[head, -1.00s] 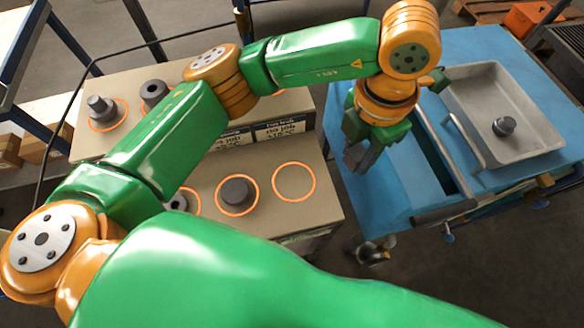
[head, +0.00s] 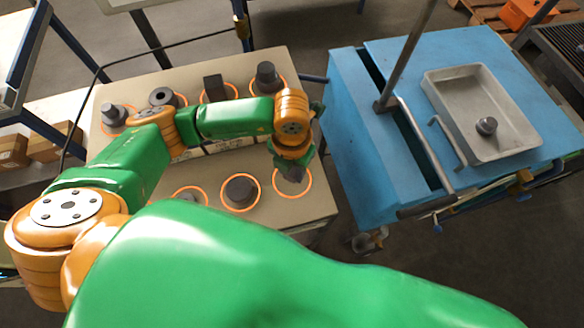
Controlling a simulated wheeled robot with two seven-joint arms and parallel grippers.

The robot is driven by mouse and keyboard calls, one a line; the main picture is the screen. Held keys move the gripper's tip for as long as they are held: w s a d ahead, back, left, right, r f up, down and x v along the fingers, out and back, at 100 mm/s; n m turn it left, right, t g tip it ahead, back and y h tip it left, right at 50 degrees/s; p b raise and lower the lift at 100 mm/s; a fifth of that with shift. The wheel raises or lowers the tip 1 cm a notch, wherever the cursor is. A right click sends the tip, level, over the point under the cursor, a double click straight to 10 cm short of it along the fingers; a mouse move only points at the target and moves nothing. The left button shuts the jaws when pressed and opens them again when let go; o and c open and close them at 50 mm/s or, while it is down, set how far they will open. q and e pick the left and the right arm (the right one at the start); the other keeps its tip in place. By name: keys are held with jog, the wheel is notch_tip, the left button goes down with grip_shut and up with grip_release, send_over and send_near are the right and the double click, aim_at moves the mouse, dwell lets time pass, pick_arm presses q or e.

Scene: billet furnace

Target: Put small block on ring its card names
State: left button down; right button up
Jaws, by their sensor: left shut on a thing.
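My left gripper (head: 291,172) points down over the front right orange ring (head: 305,192) on the beige stand. It is shut on a small dark grey block, mostly hidden by the fingers. I cannot tell whether the block touches the stand. The front middle ring holds a dark round block (head: 240,191). The front left ring (head: 174,190) holds another dark piece, partly hidden by my arm. My right gripper is not in view.
Back-row rings hold a stepped block (head: 114,114), a holed round block (head: 162,96), a rectangular block (head: 214,87) and a stepped cylinder (head: 267,76). On the right, a blue cart (head: 375,165) carries a grey tray (head: 450,90) with a dark knobbed piece (head: 486,126).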

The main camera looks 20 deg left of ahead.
pick_arm(q)
jog(key=shift+f, duration=0.95)
jog(key=c, duration=0.5)
grip_release()
jog(key=shift+r, duration=0.35)
notch_tip(320, 180, up, 12)
jog(key=shift+f+b, duration=0.15)
jog(key=shift+b, duration=0.45)
